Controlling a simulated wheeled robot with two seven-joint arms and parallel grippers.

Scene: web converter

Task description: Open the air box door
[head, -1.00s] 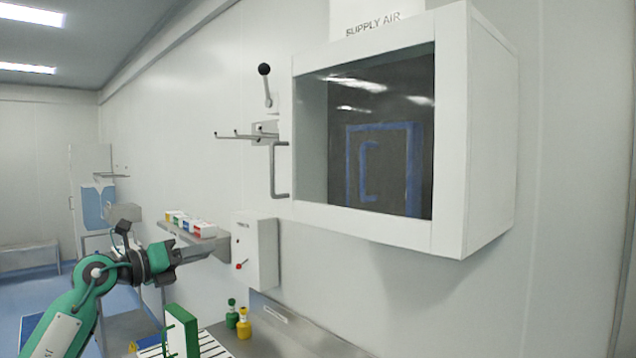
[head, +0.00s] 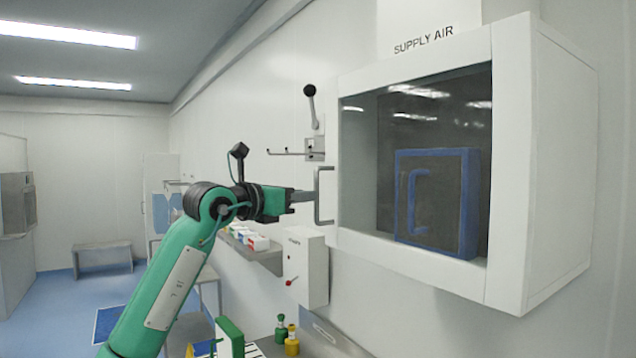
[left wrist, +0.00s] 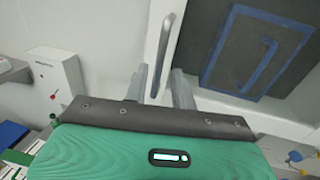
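The air box is a white wall cabinet with a dark glass door (head: 365,150), under a "SUPPLY AIR" sign (head: 422,40). The door looks closed. Its grey bar handle (head: 317,208) stands upright at the door's left edge. My left gripper (head: 309,196) reaches in from the left, its tips at the handle in the head view. In the left wrist view the two fingers (left wrist: 158,86) are apart, with the handle (left wrist: 165,52) showing ahead of the gap between them. I cannot tell whether they touch it. My right gripper is not in view.
A blue-framed panel (head: 437,203) shows behind the glass. A lever (head: 310,105) and hook rail (head: 290,151) are on the wall left of the box. Below are a small white control box (head: 305,268), a shelf with colored boxes (head: 250,240) and bottles (head: 291,340).

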